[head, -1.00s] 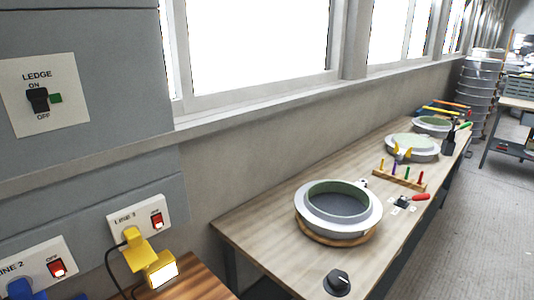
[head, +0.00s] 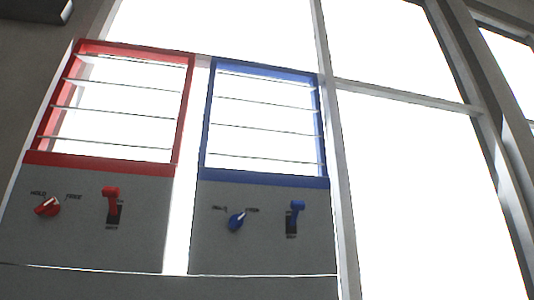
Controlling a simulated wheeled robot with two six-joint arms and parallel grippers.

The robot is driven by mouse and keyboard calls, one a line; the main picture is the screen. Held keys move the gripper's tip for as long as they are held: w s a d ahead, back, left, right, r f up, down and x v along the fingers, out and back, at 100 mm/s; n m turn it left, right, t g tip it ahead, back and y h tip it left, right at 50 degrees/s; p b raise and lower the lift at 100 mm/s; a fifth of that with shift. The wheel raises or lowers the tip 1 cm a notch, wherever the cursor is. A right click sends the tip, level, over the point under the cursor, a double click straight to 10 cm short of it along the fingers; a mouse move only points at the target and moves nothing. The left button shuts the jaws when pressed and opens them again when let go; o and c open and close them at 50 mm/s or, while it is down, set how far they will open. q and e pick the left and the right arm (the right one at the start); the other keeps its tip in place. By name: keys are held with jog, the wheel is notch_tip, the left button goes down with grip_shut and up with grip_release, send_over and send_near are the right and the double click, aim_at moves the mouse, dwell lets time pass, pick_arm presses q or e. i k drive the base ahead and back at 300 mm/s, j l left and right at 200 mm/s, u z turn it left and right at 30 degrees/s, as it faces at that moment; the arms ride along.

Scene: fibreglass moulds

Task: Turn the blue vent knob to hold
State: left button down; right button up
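The blue vent knob (head: 236,221) sits on the grey panel (head: 262,252) below the blue-framed louvre vent (head: 267,178). Two small labels stand above it; they are too blurred to read surely, the right one perhaps FREE. The knob's long grip slants from lower left to upper right, and its upper end appears to lie towards the right label. A blue lever (head: 296,212) stands in a dark slot to the right of the knob, its handle at the top. Neither of my grippers is in view, and nothing touches the knob.
A red-framed louvre vent (head: 100,161) is on the left, with a red knob (head: 48,207) and a red lever (head: 111,200) on its own grey panel. Bright tall window panes (head: 425,190) fill the right. A dark box (head: 48,11) is at the upper left.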

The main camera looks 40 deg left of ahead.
aim_at(236, 221)
jog(key=u, duration=1.3)
jog(key=i+l, duration=0.1)
jog(key=l, duration=0.8)
